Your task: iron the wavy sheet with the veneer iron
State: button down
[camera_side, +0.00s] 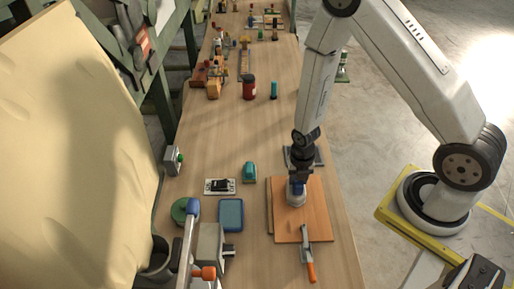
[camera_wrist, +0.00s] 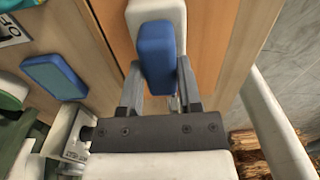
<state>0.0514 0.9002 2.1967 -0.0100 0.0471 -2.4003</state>
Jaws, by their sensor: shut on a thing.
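My gripper (camera_side: 296,180) is shut on the blue handle of the veneer iron (camera_side: 296,195), which has a pale body. The iron is on or just above the orange-brown veneer sheet (camera_side: 312,220); I cannot tell whether it touches. In the wrist view, the iron's blue handle (camera_wrist: 155,58) sits between the two jaws (camera_wrist: 160,85), with the pale body below it. The sheet also shows in the wrist view (camera_wrist: 117,25) beside the iron. Its waviness is too small to make out, and the iron hides part of it.
An orange-handled tool (camera_side: 309,262) lies over the sheet's front edge. Left of the sheet are a blue block (camera_side: 231,214), a teal object (camera_side: 249,172) and a grey vise (camera_side: 210,245). A dark plate (camera_side: 318,157) lies behind. The bench between there and the red can (camera_side: 249,88) is mostly clear.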

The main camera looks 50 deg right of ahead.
jog(key=shift+w, duration=0.2)
jog(key=shift+w+d+f, duration=0.1)
jog(key=shift+w+d, duration=0.75)
jog(key=shift+d, duration=0.05)
jog(key=shift+w+d, duration=0.1)
jog(key=shift+w, duration=0.05)
jog(key=shift+w+d, duration=0.8)
jog(key=shift+s+a, duration=1.15)
jog(key=shift+s, duration=0.1)
